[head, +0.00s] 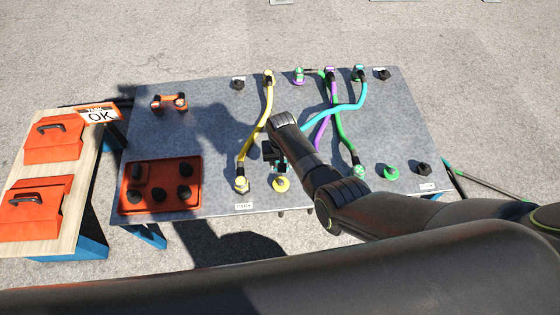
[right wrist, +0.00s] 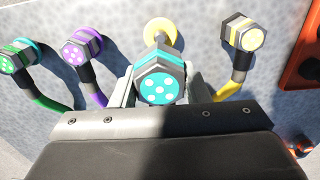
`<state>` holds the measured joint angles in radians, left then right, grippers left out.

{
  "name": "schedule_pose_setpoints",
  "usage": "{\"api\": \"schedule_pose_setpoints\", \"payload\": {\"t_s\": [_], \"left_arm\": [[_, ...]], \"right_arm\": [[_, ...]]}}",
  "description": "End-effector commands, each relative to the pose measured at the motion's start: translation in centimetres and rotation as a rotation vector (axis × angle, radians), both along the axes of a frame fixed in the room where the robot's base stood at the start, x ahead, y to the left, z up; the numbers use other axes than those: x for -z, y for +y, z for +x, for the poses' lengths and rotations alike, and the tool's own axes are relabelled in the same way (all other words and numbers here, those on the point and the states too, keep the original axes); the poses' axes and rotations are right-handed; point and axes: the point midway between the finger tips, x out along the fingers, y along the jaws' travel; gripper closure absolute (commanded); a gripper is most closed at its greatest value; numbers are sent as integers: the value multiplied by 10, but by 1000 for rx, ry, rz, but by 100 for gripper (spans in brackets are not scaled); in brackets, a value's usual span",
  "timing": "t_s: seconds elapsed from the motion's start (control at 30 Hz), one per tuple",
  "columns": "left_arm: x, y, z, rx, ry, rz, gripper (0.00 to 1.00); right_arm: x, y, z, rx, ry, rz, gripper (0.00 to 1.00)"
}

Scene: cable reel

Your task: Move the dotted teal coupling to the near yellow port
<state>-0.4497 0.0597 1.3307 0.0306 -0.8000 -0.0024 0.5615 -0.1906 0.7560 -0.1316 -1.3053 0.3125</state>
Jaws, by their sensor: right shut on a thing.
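My right gripper (head: 273,154) is shut on the dotted teal coupling (right wrist: 160,82), whose dotted end faces the wrist camera. The coupling is mostly hidden by the gripper in the head view. A teal cable (head: 345,107) runs from the far side of the table toward it. The near yellow port (head: 281,184) is a bare yellow disc at the table's near edge. In the right wrist view the port (right wrist: 161,29) shows just beyond the coupling, partly covered by it. Whether they touch cannot be told. My left gripper is not in view.
A dotted yellow coupling (head: 242,184) sits left of the port. Dotted purple (right wrist: 80,50) and green (right wrist: 18,58) couplings stand on the other side. A green port (head: 390,172) is bare. An orange tray (head: 135,207) lies left. The yellow cable (head: 254,137) runs close by the gripper.

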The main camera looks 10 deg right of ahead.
Motion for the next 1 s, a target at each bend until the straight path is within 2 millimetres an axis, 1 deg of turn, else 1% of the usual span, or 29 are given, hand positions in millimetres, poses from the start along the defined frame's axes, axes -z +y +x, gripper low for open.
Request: {"api": "schedule_pose_setpoints", "payload": {"t_s": [0.17,1.0], "left_arm": [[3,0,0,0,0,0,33],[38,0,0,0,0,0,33]], "right_arm": [[3,0,1,0,-1,1,86],[45,1,1,0,-2,1,86]]}}
